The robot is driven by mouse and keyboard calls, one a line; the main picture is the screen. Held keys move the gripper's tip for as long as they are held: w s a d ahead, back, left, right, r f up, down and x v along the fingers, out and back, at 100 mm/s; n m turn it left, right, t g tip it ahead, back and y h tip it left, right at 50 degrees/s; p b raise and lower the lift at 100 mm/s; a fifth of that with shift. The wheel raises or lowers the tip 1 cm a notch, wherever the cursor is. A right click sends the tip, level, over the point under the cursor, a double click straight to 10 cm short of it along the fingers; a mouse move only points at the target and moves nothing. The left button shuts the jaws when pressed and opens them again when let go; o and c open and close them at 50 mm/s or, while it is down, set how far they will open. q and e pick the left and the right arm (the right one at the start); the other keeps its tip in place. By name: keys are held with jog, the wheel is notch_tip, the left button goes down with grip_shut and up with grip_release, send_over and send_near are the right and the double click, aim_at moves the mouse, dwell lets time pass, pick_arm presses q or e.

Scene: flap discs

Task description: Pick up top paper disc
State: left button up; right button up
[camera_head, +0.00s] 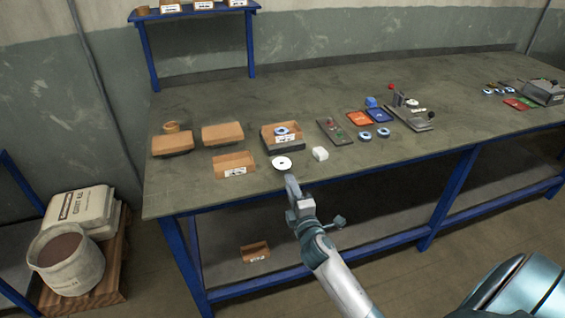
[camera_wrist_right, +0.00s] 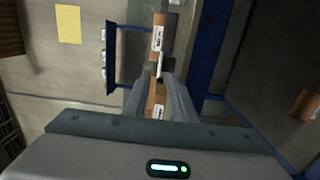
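A white paper disc (camera_head: 281,163) with a dark centre hole shows flat near the front edge of the bench, just past the tip of my right gripper (camera_head: 290,180). In the head view the fingers line up one over the other, so their gap is hidden. In the right wrist view the two fingers of my right gripper (camera_wrist_right: 160,75) run close together, and a thin pale edge (camera_wrist_right: 160,66), likely the disc seen edge-on, shows between their tips. I cannot tell whether they touch it. My left gripper is not in view.
A labelled open box (camera_head: 234,166) lies left of the disc, and a box with a blue-centred disc (camera_head: 282,136) stands behind it. A white block (camera_head: 320,154) is to the right. Farther right are coloured trays (camera_head: 359,119) and a clamp fixture (camera_head: 408,112). The bench (camera_head: 200,199) is bare at front left.

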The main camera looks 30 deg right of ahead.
aim_at(282, 164)
jog(key=shift+w, duration=0.15)
jog(key=p+x, duration=0.1)
jog(key=x, duration=0.3)
jog(key=shift+w+d+r+p, duration=0.1)
jog(key=shift+d+p, duration=0.1)
jog(key=shift+p, duration=0.15)
jog(key=shift+w+d, duration=0.1)
jog(key=shift+w, duration=0.25)
grip_shut()
